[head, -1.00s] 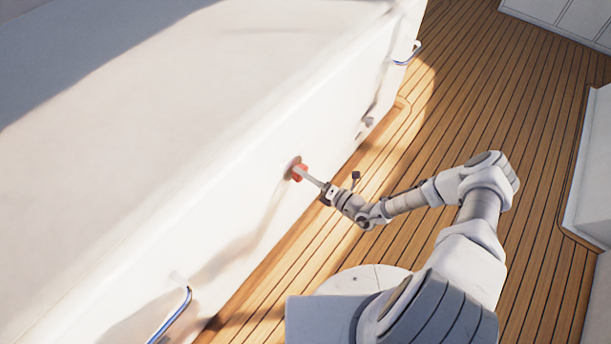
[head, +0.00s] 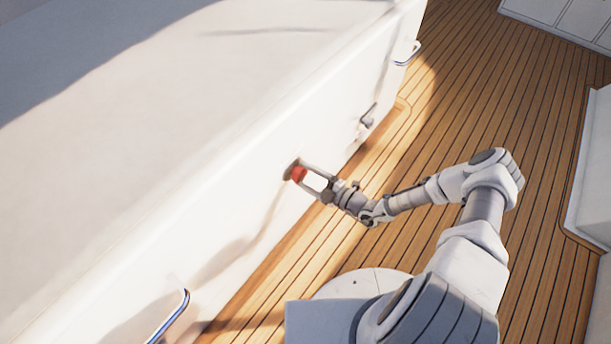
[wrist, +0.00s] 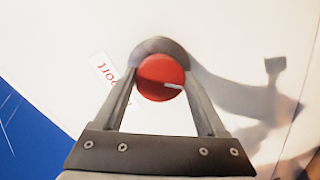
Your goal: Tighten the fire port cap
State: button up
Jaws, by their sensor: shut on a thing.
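The fire port cap (head: 298,174) is a red round knob on the white hatch wall, sitting in a dark round surround. In the wrist view the cap (wrist: 158,75) is a red disc with a short pale mark pointing right. My gripper (wrist: 162,84) is shut on the cap, with one finger at each side of it. In the head view my gripper (head: 304,176) reaches the wall from the right, both fingers showing. A label with red lettering (wrist: 104,75) is partly hidden behind the left finger.
A dark latch (head: 367,121) sits farther along the wall. A rail (head: 405,56) is at the far end, and another rail (head: 172,314) is nearer at lower left. Teak deck (head: 450,110) lies open to the right of the wall.

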jog(key=m, duration=0.5)
jog(key=shift+s+f, duration=0.1)
jog(key=m+y, duration=0.1)
jog(key=m, duration=0.4)
dwell(0.6)
jog(key=o, duration=1.3)
jog(key=p+v, duration=0.3)
jog(key=v, duration=1.4)
jog(key=shift+d+r, duration=0.2)
jog(key=shift+d, duration=0.05)
